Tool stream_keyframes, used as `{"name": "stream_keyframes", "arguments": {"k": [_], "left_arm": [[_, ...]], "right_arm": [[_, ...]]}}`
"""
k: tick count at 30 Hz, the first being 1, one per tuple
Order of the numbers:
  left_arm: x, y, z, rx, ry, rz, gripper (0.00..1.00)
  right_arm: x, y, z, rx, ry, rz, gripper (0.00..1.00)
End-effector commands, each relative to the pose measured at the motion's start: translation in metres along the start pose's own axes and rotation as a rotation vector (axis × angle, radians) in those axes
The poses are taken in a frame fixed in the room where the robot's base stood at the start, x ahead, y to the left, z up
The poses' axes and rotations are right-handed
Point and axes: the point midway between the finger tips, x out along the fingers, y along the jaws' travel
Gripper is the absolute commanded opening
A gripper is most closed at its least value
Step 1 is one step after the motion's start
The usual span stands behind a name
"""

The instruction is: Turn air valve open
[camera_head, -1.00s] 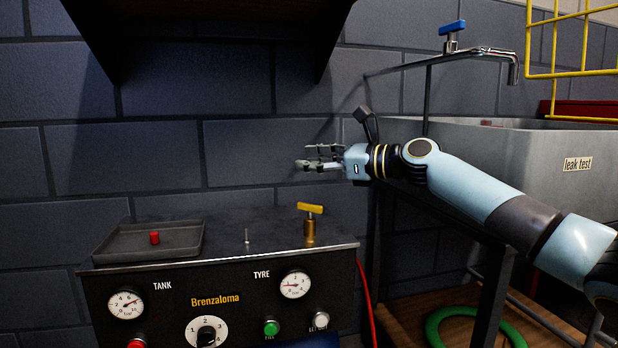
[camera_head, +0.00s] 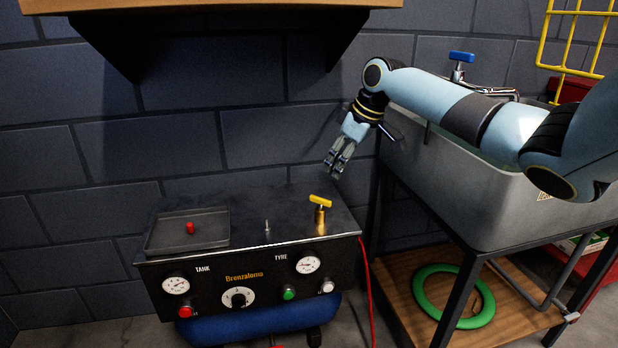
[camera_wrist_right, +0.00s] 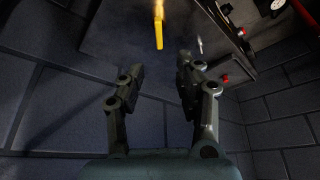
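The air valve is a brass stem with a yellow T-handle (camera_head: 320,201) on top of the black compressor box (camera_head: 251,262), near its right end. In the right wrist view the yellow handle (camera_wrist_right: 158,31) shows end-on, just beyond the fingertips. My right gripper (camera_head: 335,166) hangs above and slightly behind the valve, fingers pointing down, apart from it. In the wrist view its fingers (camera_wrist_right: 160,70) are spread with nothing between them. My left gripper is not in view.
A shallow tray (camera_head: 160,243) with a red cap (camera_head: 190,228) sits on the box's left. A thin metal pin (camera_head: 267,227) stands mid-top. A grey sink (camera_head: 455,205) with a blue-handled tap (camera_head: 461,57) is at right. A shelf (camera_head: 215,9) overhangs above; a brick wall is behind.

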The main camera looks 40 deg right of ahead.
Motion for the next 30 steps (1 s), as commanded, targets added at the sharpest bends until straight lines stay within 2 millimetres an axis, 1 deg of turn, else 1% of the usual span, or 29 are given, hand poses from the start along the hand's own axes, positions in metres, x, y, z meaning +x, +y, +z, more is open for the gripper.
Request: {"name": "stream_keyframes", "arguments": {"k": [2,5,12,15,18,23,30], "left_arm": [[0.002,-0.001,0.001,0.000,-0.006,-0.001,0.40],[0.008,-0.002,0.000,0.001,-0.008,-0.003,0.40],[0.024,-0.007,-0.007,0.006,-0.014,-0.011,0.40],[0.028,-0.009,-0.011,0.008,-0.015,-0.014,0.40],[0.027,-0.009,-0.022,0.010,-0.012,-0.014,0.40],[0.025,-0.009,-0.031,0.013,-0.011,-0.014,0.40],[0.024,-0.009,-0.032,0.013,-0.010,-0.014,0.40]], "right_arm": [[0.005,0.001,0.003,-0.015,-0.009,0.002,0.35],[0.021,0.000,0.004,-0.017,-0.009,0.000,0.35],[0.071,-0.001,0.004,-0.014,-0.008,-0.002,0.35],[0.088,-0.001,0.004,-0.015,-0.009,-0.001,0.35],[0.100,0.000,0.004,-0.014,-0.007,0.000,0.35],[0.108,0.000,0.002,-0.016,-0.005,0.001,0.35],[0.107,0.000,0.002,-0.016,-0.004,0.002,0.35]]}}
